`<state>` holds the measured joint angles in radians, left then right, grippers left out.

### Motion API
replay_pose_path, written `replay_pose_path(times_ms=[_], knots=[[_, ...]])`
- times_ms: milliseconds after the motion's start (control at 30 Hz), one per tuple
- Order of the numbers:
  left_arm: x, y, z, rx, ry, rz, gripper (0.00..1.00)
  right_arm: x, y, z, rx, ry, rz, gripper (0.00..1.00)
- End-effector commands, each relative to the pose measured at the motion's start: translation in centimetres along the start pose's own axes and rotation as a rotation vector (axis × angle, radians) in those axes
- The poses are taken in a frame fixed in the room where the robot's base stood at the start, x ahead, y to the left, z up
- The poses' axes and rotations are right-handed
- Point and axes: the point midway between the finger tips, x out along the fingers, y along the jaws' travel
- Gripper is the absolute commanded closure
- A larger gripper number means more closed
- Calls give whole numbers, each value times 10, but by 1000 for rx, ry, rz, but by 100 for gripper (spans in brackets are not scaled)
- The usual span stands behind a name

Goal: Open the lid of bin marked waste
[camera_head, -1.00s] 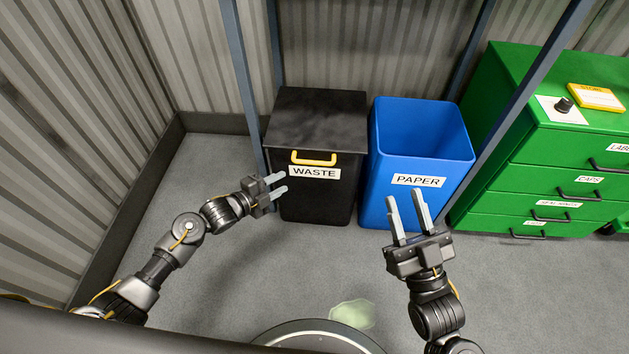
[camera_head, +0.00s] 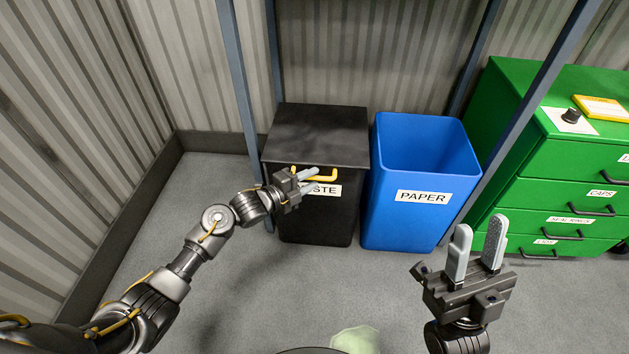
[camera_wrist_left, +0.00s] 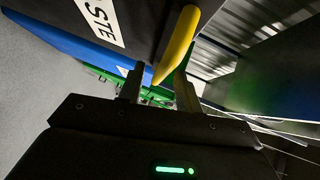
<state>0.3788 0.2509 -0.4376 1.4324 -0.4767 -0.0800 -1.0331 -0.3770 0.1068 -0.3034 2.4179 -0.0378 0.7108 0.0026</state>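The black waste bin (camera_head: 318,222) stands at the middle of the head view with its flat black lid (camera_head: 318,132) closed. A yellow handle (camera_head: 328,176) is on the front edge of the lid, above the WASTE label. My left gripper (camera_head: 312,180) is in front of the label at the handle's left part, with its fingers apart. In the left wrist view the yellow handle (camera_wrist_left: 177,45) shows just beyond the open fingers (camera_wrist_left: 158,90); I cannot tell whether they touch it. My right gripper (camera_head: 477,245) is open and empty, at the lower right.
A blue open PAPER bin (camera_head: 415,220) stands right beside the waste bin. A green drawer cabinet (camera_head: 560,190) is at the right. Blue-grey posts (camera_head: 238,75) rise near the bins. The floor at left is clear, and a pale green patch (camera_head: 355,340) lies at the front.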

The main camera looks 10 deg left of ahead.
Motion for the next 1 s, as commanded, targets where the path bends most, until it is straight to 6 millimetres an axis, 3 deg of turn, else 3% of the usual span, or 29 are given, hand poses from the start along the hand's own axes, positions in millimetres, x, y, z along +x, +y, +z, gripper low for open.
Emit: replay_pose_path(times_ms=[200,500,767,1000], knots=[[18,1,0,0,-1,1,66,-5,4,-10,-16,86,11,64],[19,0,0,0,-1,1,66,-5,5,-12,-17,96,13,64],[19,0,0,0,-1,1,100,-5,5,-12,-16,96,13,64],[19,0,0,0,-1,1,100,-5,4,-12,-16,96,12,64]])
